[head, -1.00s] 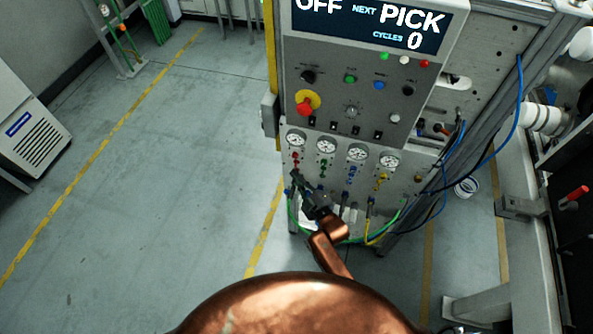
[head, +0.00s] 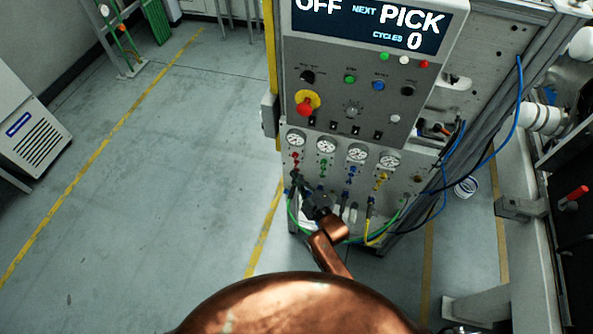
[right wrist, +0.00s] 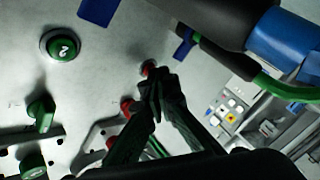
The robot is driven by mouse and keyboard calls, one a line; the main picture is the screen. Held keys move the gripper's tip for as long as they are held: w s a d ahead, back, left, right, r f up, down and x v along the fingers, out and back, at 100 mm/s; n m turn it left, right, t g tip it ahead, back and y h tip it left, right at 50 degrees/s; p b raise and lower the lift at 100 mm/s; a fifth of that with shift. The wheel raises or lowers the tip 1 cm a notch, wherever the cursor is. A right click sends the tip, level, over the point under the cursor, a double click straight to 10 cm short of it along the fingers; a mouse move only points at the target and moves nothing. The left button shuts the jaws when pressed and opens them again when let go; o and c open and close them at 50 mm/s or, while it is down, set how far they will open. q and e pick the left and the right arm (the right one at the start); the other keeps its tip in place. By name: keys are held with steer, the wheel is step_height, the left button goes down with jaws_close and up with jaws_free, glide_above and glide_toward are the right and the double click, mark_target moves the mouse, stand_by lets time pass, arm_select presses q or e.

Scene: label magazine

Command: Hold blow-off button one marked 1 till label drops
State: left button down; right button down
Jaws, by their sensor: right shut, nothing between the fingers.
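My right gripper (head: 296,177) reaches the lower panel of the machine, at its left column, below the red knob (head: 295,157). In the right wrist view its fingers (right wrist: 157,88) are shut and empty. Their tips overlap the edge of a small red button (right wrist: 148,67); I cannot tell whether they press it, and no mark on it can be read. A green button (right wrist: 62,47) marked 2 sits apart to its left. The machine's display (head: 370,25) reads OFF, NEXT PICK, CYCLES 0. No label can be made out. My left gripper is out of view.
Red (right wrist: 127,107) and green (right wrist: 40,112) knobs sit close to the fingers in the right wrist view. Gauges (head: 326,145) line the panel above. Green and yellow hoses (head: 368,235) hang below. An emergency stop (head: 306,103) is higher up. Floor at left is clear.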

steer(key=shift+s+a+p, duration=0.25)
steer(key=shift+s+p, duration=0.15)
steer(key=shift+s, duration=0.3)
steer(key=shift+s, duration=0.1)
steer(key=shift+s+a+r+p, duration=0.1)
steer(key=shift+s+a+p, duration=0.1)
steer(key=shift+s+p, duration=0.25)
steer(key=shift+s+a+p, duration=0.15)
steer(key=shift+s+p, duration=0.05)
steer(key=shift+s, duration=0.4)
steer(key=shift+s+a+p, duration=0.25)
steer(key=shift+s, duration=0.4)
steer(key=shift+s+a+p, duration=0.2)
steer(key=shift+s+p, duration=0.05)
steer(key=shift+s, duration=0.35)
